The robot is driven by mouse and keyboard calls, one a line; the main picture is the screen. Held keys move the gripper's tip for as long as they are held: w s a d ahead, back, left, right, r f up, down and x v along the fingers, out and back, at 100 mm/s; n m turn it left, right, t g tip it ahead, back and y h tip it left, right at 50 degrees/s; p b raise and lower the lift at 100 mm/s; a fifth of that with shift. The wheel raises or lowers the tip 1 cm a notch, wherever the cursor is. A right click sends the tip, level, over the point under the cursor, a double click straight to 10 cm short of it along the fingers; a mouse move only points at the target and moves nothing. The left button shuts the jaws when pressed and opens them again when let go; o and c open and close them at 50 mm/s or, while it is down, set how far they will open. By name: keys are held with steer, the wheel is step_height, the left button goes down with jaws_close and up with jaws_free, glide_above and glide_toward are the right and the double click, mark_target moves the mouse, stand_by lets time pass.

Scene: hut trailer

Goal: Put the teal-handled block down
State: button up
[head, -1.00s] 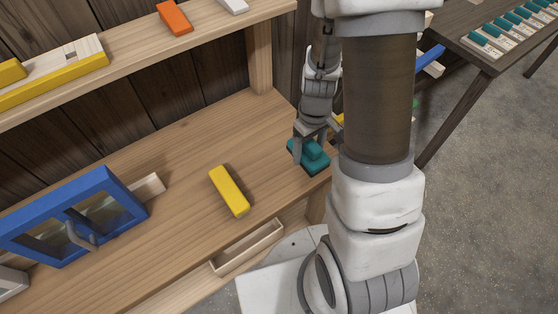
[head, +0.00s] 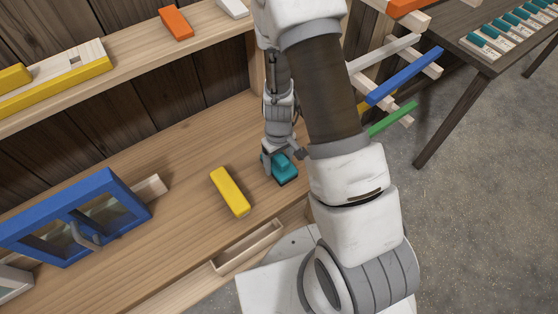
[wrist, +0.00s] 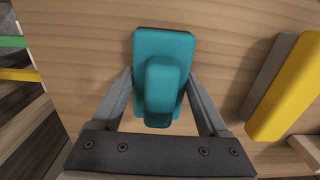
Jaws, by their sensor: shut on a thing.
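The teal-handled block (head: 285,170) is a teal base with a raised teal handle, low over the wooden bench (head: 190,165) near its right end. My gripper (head: 279,157) is shut on it from above. In the wrist view the block (wrist: 163,45) lies between the two fingers of my gripper (wrist: 160,100), which press on its sides. I cannot tell whether its underside touches the bench. Part of my arm stands just to the right of the block in the head view.
A yellow block (head: 230,191) lies on the bench left of the teal one. A blue window frame (head: 78,218) stands further left. A rack with blue (head: 404,76) and green (head: 393,118) bars is behind my arm. Bare bench lies behind the yellow block.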

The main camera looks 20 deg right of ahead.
steer(key=o, duration=1.2)
steer(key=shift+f, duration=0.1)
steer(key=shift+f, duration=0.15)
step_height(320, 180, up, 18)
steer(key=f, duration=0.1)
step_height(320, 180, up, 14)
steer(key=m+t, duration=0.2)
steer(key=t, duration=0.1)
glide_above(280, 156)
steer(key=s, duration=0.6)
steer(key=s+r+m+t, duration=0.1)
steer(key=s+r+t, duration=0.1)
steer(key=s+r, duration=0.4)
steer(key=shift+s+a+r+m+t, duration=0.2)
steer(key=shift+s+m+t, duration=0.1)
steer(key=shift+s, duration=0.35)
steer(key=shift+f, duration=0.1)
